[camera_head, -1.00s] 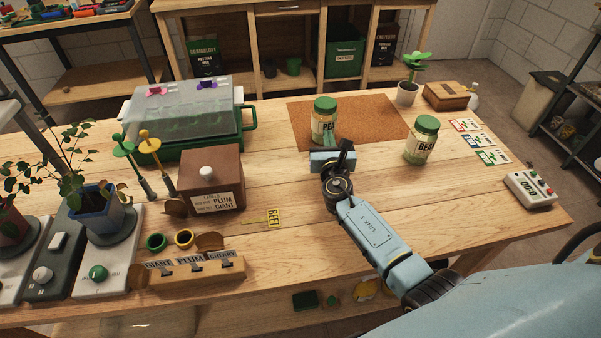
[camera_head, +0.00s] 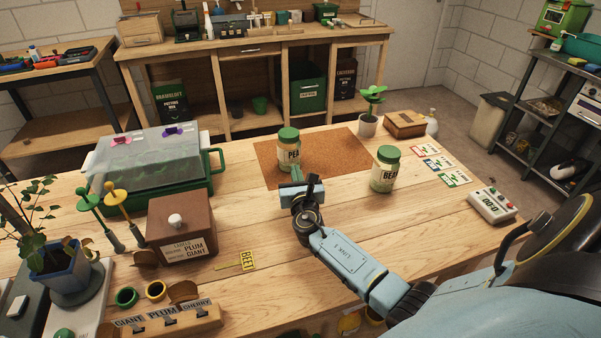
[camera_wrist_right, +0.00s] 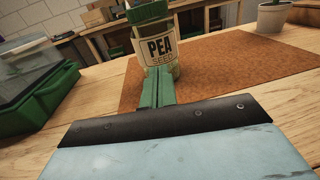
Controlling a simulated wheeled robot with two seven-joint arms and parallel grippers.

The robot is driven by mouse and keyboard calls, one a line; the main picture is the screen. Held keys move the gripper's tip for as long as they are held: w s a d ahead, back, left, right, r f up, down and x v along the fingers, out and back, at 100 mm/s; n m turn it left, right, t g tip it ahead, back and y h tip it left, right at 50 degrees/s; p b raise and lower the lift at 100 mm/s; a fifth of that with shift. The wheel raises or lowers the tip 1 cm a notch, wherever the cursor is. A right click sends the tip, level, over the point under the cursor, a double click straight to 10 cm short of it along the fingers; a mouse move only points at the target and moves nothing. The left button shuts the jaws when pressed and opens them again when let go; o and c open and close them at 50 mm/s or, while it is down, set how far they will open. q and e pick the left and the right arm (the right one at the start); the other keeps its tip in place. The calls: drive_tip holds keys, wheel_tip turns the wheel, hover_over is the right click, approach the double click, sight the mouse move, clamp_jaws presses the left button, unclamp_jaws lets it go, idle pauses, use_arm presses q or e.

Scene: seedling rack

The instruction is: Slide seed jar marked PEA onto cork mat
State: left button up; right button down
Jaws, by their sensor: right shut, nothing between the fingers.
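The seed jar marked PEA (camera_head: 288,154), clear with a green lid, stands upright on the cork mat (camera_head: 335,155), near the mat's left edge. In the right wrist view the jar (camera_wrist_right: 156,48) stands on the mat (camera_wrist_right: 230,65) with its label facing me. My right gripper (camera_head: 297,174) is shut and empty, with its green fingers low in front of the jar. In the wrist view the fingertips (camera_wrist_right: 160,72) overlap the jar's lower front; I cannot tell whether they touch it. My left gripper is not in view.
A BEAN jar (camera_head: 385,170) stands right of the mat. A potted plant (camera_head: 367,125) and a wooden box (camera_head: 405,124) are behind it. A covered green tray (camera_head: 150,165) and a brown label box (camera_head: 181,228) stand left. The table front of the mat is mostly clear.

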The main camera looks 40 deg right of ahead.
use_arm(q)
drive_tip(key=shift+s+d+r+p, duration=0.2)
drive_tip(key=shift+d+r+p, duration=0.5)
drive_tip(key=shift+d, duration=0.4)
use_arm(e)
drive_tip(key=v, duration=1)
drive_tip(key=shift+s+a, duration=0.1)
drive_tip(key=shift+s, duration=0.15)
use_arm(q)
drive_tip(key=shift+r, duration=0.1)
